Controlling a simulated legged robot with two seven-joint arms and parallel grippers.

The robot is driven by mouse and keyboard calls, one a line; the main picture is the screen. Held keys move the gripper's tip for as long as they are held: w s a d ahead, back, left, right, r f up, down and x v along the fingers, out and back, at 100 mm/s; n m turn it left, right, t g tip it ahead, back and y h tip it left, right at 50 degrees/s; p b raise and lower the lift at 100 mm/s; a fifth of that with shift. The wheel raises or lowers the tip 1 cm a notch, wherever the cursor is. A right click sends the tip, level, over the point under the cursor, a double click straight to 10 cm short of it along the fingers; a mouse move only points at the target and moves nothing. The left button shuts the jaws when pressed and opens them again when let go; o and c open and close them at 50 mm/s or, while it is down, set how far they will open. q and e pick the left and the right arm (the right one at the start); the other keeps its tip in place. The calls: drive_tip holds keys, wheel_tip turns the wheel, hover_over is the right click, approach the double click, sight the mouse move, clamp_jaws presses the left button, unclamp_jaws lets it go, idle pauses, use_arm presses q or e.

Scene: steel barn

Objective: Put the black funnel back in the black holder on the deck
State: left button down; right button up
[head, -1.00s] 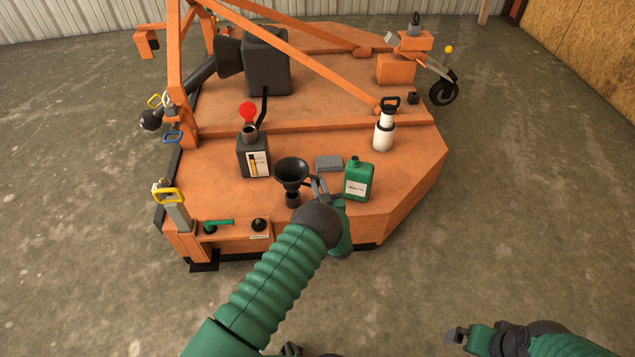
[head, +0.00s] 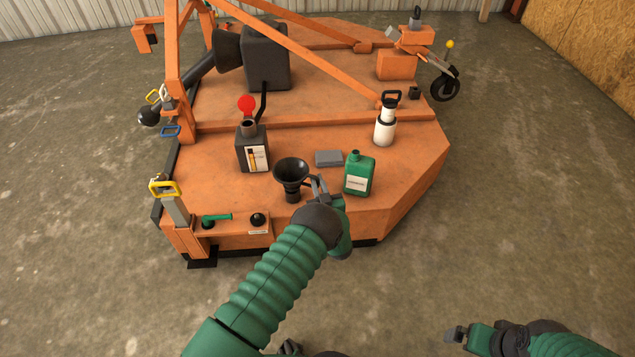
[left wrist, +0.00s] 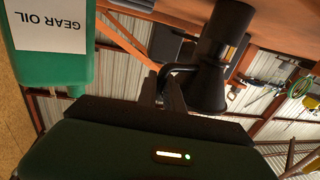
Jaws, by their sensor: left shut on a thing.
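The black funnel (head: 291,172) is upright, wide mouth up, near the front of the orange deck (head: 215,180). My left gripper (head: 319,188) is shut on the funnel's side handle, to the right of the cone. The black holder (head: 292,196) stands on the deck directly below the funnel. The left wrist view is upside down and shows the funnel (left wrist: 207,92) in line with the holder (left wrist: 228,22). The spout meets the holder's mouth; how deep it sits I cannot tell. My right gripper (head: 456,335) is away at the lower right; its jaw opening is unclear.
A green gear oil jug (head: 360,174) stands close to the right of my left gripper. A grey block (head: 328,158) lies behind it. A dark grey can (head: 252,152) stands behind left, a white bottle (head: 385,127) behind right. An orange beam (head: 310,48) crosses above the deck.

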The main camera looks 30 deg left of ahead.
use_arm(q)
drive_tip(key=shift+f+b, duration=0.8)
drive_tip(key=shift+f, duration=0.4)
drive_tip(key=c, duration=1.4)
unclamp_jaws()
